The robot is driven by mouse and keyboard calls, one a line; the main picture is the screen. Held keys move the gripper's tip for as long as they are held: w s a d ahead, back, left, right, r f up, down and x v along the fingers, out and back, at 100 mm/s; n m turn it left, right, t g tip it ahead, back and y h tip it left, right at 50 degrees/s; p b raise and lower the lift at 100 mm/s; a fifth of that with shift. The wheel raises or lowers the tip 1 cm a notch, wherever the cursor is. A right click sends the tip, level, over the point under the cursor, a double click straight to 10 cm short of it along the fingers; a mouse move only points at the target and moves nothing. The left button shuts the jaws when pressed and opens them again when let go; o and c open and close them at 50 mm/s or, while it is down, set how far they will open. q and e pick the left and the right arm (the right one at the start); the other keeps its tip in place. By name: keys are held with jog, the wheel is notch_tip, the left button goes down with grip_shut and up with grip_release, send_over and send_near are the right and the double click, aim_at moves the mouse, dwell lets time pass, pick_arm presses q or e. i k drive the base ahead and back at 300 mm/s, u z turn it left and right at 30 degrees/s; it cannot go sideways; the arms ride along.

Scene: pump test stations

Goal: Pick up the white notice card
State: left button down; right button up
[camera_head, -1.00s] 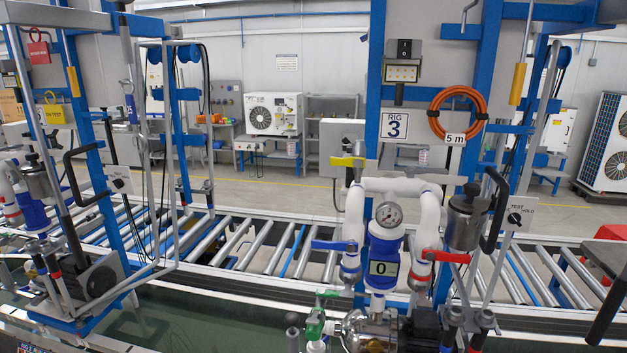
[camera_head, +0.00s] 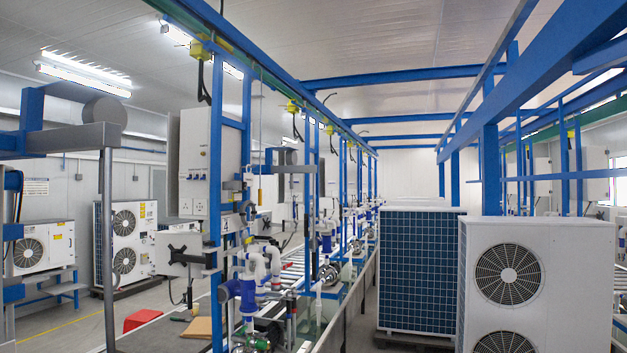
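I cannot make out a white notice card for certain in the head view. A small pale printed sheet (camera_head: 36,187) is fixed to the far left wall, too small to read. Neither of my grippers is in view, so what they hold cannot be seen.
White fan units stand at right (camera_head: 535,285) and left (camera_head: 126,243). A blue-finned unit (camera_head: 418,270) stands right of centre. Blue frames with pipework (camera_head: 262,275) line the conveyor. A red object (camera_head: 141,318) and a tan flat piece (camera_head: 196,328) lie at lower left. Blue beams run overhead.

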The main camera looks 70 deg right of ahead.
aim_at(248, 178)
jog(key=z, duration=1.85)
